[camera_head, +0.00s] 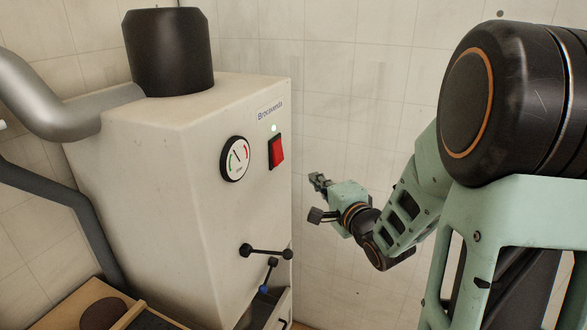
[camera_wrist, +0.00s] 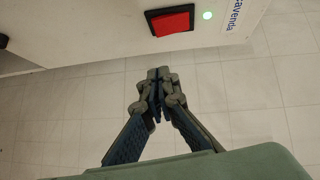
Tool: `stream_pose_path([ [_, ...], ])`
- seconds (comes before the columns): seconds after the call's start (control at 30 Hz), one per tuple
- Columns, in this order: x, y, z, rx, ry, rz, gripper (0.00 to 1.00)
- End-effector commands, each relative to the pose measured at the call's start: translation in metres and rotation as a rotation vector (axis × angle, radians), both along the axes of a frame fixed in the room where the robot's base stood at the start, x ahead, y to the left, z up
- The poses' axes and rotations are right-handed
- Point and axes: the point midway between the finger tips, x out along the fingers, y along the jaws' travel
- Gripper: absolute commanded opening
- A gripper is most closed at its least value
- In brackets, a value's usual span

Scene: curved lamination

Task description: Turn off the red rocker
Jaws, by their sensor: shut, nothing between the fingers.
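The red rocker (camera_head: 277,152) sits in a black frame on the front panel of a cream machine (camera_head: 215,110), right of a round gauge. It also shows at the top of the wrist view (camera_wrist: 171,20). A small light (camera_head: 273,128) glows pale green above it in the head view and beside it in the wrist view (camera_wrist: 207,15). My gripper (camera_head: 318,181) is right of the panel and slightly below the rocker in the head view, apart from it. In the wrist view my gripper (camera_wrist: 158,75) is shut and empty, its fingertips just short of the rocker in the picture.
The round gauge (camera_head: 235,158) is left of the rocker. Black-knobbed handles (camera_head: 266,252) stick out from the panel lower down. A grey pipe (camera_head: 45,100) and a black cylinder (camera_head: 168,50) are at the machine's left and top. Right of the machine, open space lies before a tiled wall (camera_head: 350,100).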

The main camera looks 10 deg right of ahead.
Motion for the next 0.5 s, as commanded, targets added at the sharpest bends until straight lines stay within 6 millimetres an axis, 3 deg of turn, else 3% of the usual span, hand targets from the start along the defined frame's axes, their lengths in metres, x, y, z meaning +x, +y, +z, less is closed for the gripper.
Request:
stream_pose_path([
  [0.17,0.018,0.005,-0.003,0.0,0.0,0.003,0.0],
  [0.5,0.086,0.017,-0.01,0.0,0.0,0.002,0.0],
])
